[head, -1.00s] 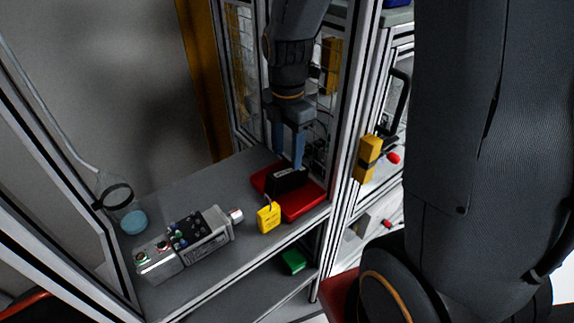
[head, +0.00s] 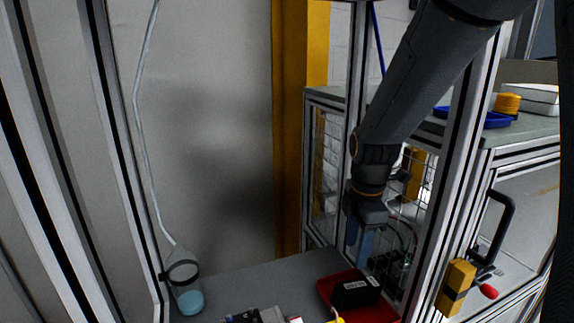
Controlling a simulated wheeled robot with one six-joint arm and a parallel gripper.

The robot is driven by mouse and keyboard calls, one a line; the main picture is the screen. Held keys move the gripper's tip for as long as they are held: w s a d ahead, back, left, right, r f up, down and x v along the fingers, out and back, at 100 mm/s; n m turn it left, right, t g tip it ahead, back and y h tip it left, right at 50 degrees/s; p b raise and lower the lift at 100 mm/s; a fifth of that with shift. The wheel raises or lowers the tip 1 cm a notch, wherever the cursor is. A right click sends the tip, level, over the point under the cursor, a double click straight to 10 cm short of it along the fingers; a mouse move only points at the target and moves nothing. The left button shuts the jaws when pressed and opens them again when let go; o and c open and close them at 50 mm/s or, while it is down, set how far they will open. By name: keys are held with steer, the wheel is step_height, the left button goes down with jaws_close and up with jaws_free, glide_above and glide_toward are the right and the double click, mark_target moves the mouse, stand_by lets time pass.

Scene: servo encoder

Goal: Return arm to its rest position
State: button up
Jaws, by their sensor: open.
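My gripper (head: 360,246) hangs from my arm inside the framed cell, its blue fingers pointing down. It is just above and behind a black block (head: 357,290) with a white label, which lies on a red tray (head: 328,287) on the grey shelf. The fingers look apart from the block and hold nothing that I can see. One finger largely hides the other from this angle.
Aluminium posts (head: 465,130) of the cell stand close to my arm on the right. A door handle (head: 497,230) and an orange latch block (head: 456,287) are outside it. A bottle with blue contents (head: 188,300) stands at the left. Free shelf (head: 262,284) lies between.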

steer(key=s+m, duration=0.1)
steer(key=m, duration=0.2)
steer(key=s+m, duration=0.1)
steer(key=m, duration=0.6)
steer(key=shift+s+a+f, duration=0.2)
steer(key=shift+s+f, duration=0.1)
steer(key=shift+s, duration=0.1)
steer(key=s+f+m+p, duration=0.1)
steer(key=s+m+p, duration=0.1)
steer(key=s+m, duration=0.6)
steer(key=shift+s+d+m+p, duration=0.3)
steer(key=shift+s+d, duration=0.15)
steer(key=shift+s, duration=0.6)
